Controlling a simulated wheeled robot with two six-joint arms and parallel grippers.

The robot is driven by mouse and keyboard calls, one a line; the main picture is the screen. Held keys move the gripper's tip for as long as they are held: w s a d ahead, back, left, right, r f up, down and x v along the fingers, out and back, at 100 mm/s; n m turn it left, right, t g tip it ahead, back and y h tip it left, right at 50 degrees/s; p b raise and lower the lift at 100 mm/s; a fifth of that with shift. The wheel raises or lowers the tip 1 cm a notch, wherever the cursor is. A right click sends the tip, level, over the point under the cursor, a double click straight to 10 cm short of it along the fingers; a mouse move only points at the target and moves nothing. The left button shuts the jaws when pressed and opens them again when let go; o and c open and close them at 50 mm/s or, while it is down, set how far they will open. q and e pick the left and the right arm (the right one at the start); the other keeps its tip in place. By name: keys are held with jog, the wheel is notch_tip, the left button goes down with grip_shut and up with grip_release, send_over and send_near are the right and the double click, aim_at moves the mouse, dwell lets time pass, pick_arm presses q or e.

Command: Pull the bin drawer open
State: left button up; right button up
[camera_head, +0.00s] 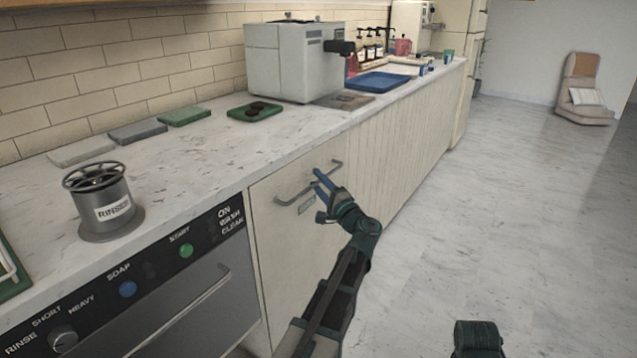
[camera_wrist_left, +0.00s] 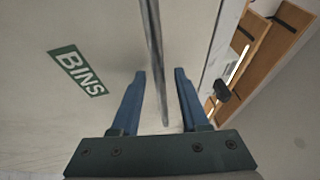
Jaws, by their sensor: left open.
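The bin drawer (camera_head: 290,235) is a cream panel under the counter, and its front looks flush with the cabinet. Its metal bar handle (camera_head: 309,184) runs across the upper part, with a green label below it. In the left wrist view the label (camera_wrist_left: 76,71) reads BINS. My left gripper (camera_head: 322,186) is at the handle's right part, with its blue fingers open. In the left wrist view the handle bar (camera_wrist_left: 155,60) runs between the two fingers, and a gap shows on each side of it. My right gripper is not in view.
A dishwasher (camera_head: 190,300) with a bar handle is left of the drawer. The marble counter (camera_head: 190,150) above holds a rinser (camera_head: 103,203), a grey coffee machine (camera_head: 294,62) and a blue tray (camera_head: 377,82). The floor (camera_head: 480,230) on the right is clear.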

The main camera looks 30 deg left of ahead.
pick_arm(q)
grip_shut()
dwell(1.3)
